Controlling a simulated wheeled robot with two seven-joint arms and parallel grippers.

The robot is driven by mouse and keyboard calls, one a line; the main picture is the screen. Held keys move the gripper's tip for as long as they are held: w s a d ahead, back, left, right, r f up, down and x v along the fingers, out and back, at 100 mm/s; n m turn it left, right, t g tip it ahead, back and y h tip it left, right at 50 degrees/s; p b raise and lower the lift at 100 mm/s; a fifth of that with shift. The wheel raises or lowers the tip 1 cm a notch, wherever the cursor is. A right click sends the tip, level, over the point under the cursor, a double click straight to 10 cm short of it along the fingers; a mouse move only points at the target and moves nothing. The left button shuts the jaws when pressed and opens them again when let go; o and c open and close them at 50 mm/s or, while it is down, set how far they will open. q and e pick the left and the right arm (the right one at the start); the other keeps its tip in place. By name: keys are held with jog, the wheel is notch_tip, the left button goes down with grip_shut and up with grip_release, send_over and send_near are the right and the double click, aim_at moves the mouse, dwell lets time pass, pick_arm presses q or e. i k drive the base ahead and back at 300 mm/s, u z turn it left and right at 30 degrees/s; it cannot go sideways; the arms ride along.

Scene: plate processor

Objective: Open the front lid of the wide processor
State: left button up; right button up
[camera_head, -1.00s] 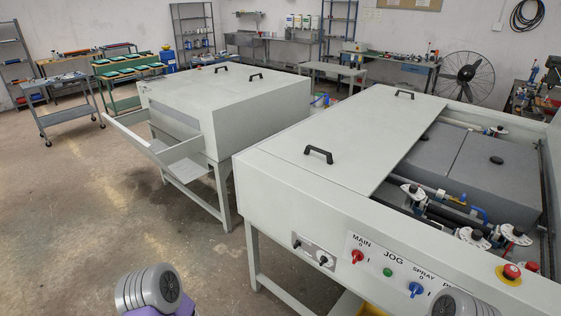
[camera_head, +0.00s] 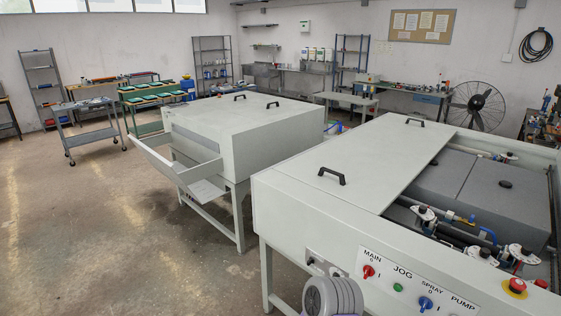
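A large pale grey processor (camera_head: 300,205) stands at the right, close to me. The right part is uncovered and shows dark grey covers (camera_head: 505,200) and rollers. A second pale grey processor (camera_head: 270,145) stands behind to the left, its top closed, with two black handles and a sloping tray (camera_head: 165,165) on its left side. I cannot tell which is the wide one. Neither gripper shows.
Open concrete floor (camera_head: 90,240) lies at the left. A trolley (camera_head: 90,130) and a fan (camera_head: 474,106) stand farther back.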

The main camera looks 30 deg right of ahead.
aim_at(368, 167)
jog(key=u, duration=0.25)
jog(key=i, duration=1.1)
jog(key=z, duration=0.35)
